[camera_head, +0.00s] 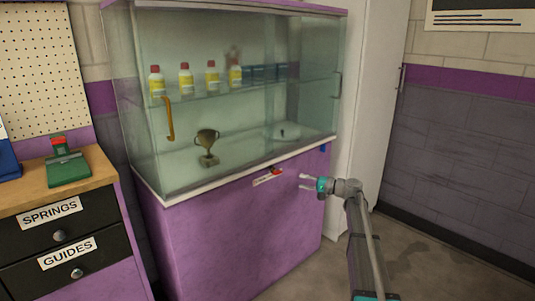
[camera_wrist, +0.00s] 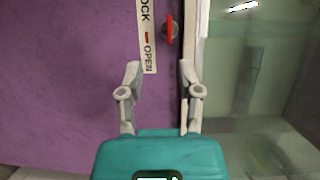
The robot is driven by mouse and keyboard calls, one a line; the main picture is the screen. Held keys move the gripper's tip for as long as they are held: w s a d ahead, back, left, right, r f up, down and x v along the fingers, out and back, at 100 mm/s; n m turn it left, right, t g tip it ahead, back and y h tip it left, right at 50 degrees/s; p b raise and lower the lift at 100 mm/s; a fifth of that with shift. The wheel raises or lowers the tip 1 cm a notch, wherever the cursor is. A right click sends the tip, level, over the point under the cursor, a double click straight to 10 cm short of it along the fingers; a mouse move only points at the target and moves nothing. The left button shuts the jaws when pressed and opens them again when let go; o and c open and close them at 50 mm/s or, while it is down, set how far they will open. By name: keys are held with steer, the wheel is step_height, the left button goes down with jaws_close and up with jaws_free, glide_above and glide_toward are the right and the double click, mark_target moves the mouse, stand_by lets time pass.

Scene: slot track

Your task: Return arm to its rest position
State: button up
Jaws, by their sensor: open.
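My arm reaches up from the lower right in the head view, and my gripper (camera_head: 304,182) is in front of the purple base of the glass display cabinet (camera_head: 240,215). In the wrist view my gripper (camera_wrist: 158,75) has its two fingers spread with nothing between them. A red lock knob (camera_wrist: 169,30) on the purple panel lies just beyond the fingertips, apart from them. Beside it is a white label (camera_wrist: 147,35) reading "OPEN" and a partly cut-off "OCK". The knob also shows small in the head view (camera_head: 276,171).
The cabinet holds several white and yellow bottles (camera_head: 185,79), dark blue boxes and a trophy (camera_head: 207,147) behind glass. A yellow handle (camera_head: 168,118) is on the glass. A drawer bench (camera_head: 105,170) stands at left. Open floor (camera_head: 420,255) lies at lower right.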

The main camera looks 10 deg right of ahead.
steer(key=s+a+f+n+g+h, duration=0.25)
steer(key=s+a+f, duration=0.3)
steer(key=s, duration=0.35)
steer(key=s+a+f+n+g+h, duration=0.1)
steer(key=s+a+f+g+h, duration=0.35)
steer(key=s+f, duration=0.4)
steer(key=s+d+f+n+g+h, duration=0.15)
steer(key=s+h, duration=0.25)
steer(key=s, duration=0.7)
steer(key=s+d+f+n+g+h, duration=0.15)
steer(key=s+h, duration=0.25)
steer(key=s, duration=0.7)
step_height(320, 180, up, 34)
steer(key=t+p, duration=0.1)
steer(key=p, duration=3.3)
steer(key=shift+w+a+p, duration=0.35)
steer(key=shift+f, duration=0.1)
